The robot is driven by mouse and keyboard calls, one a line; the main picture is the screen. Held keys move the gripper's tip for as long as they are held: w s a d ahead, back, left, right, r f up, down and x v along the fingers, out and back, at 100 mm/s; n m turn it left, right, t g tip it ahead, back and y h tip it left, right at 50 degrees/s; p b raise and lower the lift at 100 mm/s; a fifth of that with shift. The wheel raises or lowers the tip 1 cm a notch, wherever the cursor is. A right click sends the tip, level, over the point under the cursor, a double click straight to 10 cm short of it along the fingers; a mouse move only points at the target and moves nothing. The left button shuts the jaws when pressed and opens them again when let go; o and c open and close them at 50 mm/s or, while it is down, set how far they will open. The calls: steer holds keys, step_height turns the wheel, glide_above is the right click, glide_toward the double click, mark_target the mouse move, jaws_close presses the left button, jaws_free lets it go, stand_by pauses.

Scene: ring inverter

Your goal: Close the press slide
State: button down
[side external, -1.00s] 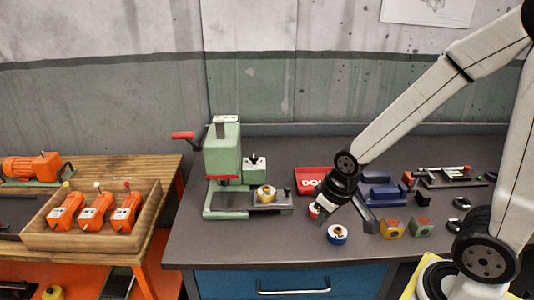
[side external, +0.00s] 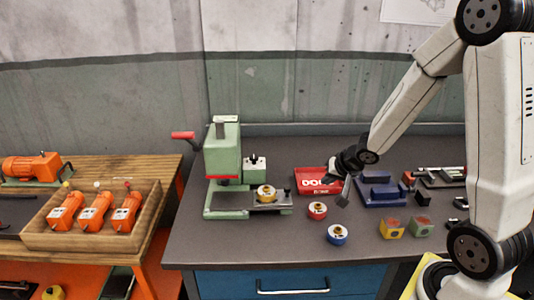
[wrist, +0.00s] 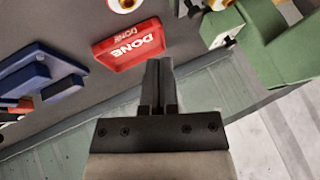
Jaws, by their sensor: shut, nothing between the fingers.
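The green press (side external: 222,152) stands at the left of the grey bench, with a red-handled lever on its upper left. Its slide (side external: 270,200) sticks out to the right of the base, pulled out from under the press head. A yellow ring with a brass centre (side external: 266,192) sits on the slide, and a small dark knob (side external: 287,191) is at its right end. My gripper (side external: 342,198) is shut and empty, to the right of the slide and apart from it. In the wrist view its fingers (wrist: 158,75) are together, and part of the green press (wrist: 255,40) shows at upper right.
A blue fixture (side external: 380,190) and coloured blocks (side external: 391,229) are to the right.

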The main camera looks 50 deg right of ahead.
mark_target(261, 194)
steer(key=shift+w+d+f+m, duration=0.1)
steer(key=shift+w+d+m, duration=0.05)
steer(key=shift+d+m, duration=0.4)
steer(key=shift+w+f, duration=0.15)
steer(key=shift+f, duration=0.05)
steer(key=shift+a+x, duration=0.2)
steer(key=shift+x, duration=4.7)
steer(key=shift+w+a+r, duration=0.1)
steer(key=shift+w+a, duration=0.4)
steer(key=shift+w, duration=0.35)
steer(key=shift+w+a+r, duration=0.1)
steer(key=shift+w+a, duration=0.35)
steer(key=shift+w, duration=0.45)
steer(key=shift+w+a, duration=3.85)
steer(key=shift+w, duration=0.15)
steer(key=shift+w+a, duration=0.65)
steer(key=shift+a, duration=0.2)
